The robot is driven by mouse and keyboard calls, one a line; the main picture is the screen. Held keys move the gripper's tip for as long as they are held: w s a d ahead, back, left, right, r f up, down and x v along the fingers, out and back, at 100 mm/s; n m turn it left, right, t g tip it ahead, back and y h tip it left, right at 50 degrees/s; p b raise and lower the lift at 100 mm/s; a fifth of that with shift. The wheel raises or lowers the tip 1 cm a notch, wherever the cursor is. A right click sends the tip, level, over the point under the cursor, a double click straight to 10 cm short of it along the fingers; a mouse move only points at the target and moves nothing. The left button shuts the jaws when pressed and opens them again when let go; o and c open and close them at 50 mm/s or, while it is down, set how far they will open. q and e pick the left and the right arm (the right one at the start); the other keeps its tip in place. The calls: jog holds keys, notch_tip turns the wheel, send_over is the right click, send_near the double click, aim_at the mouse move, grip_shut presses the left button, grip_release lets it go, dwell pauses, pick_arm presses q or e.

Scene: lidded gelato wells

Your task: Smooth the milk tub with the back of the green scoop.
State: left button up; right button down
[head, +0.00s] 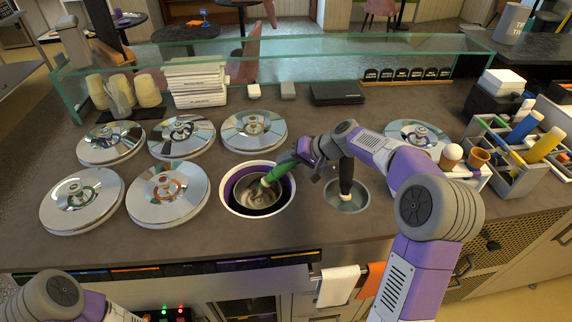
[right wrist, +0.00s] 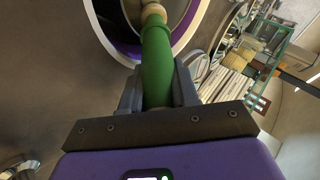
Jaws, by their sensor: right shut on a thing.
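My right gripper (head: 303,152) is shut on the green handle of the scoop (head: 281,168). In the right wrist view the green scoop (right wrist: 156,60) runs up between the fingers (right wrist: 157,92). Its lower end reaches down into an open round tub (head: 258,193) with a white rim and purple inner wall. A steel bowl shape and brownish contents show inside. Whether the scoop's back touches the contents I cannot tell. No label marks this tub as milk. The tub's rim also shows in the right wrist view (right wrist: 113,45). My left gripper is out of view.
Several shiny lids (head: 168,193) cover wells to the left, and one (head: 415,134) lies behind my right arm. A steel well (head: 347,207) right of the tub holds a dark-handled tool. A glass guard (head: 290,50) stands behind; a grey caddy (head: 505,160) stands right.

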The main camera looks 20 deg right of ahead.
jog(key=s+b, duration=0.1)
jog(key=s, duration=0.1)
jog(key=s+a+b, duration=0.1)
jog(key=s+b, duration=0.1)
jog(key=shift+s+f, duration=0.1)
jog(key=shift+s, duration=0.05)
jog(key=shift+s+d+b, duration=0.25)
jog(key=shift+s+b, duration=0.4)
jog(key=shift+s, duration=0.3)
jog(key=shift+w+d, duration=0.2)
jog(key=shift+d, duration=0.05)
jog(key=w+p, duration=0.1)
jog(key=w, duration=0.1)
jog(key=w+d+p, duration=0.1)
jog(key=w+p, duration=0.1)
jog(key=w, duration=0.1)
jog(key=shift+r, duration=0.2)
jog(key=shift+w+d+r+p, duration=0.15)
jog(key=shift+w+p, duration=0.2)
jog(key=shift+p, duration=0.1)
notch_tip(320, 180, up, 3)
jog(key=shift+s+f+p, duration=0.15)
jog(key=shift+p, duration=0.85)
notch_tip(320, 180, up, 9)
jog(key=p, duration=0.6)
jog(key=shift+f+p, duration=0.15)
jog(key=shift+p, duration=0.2)
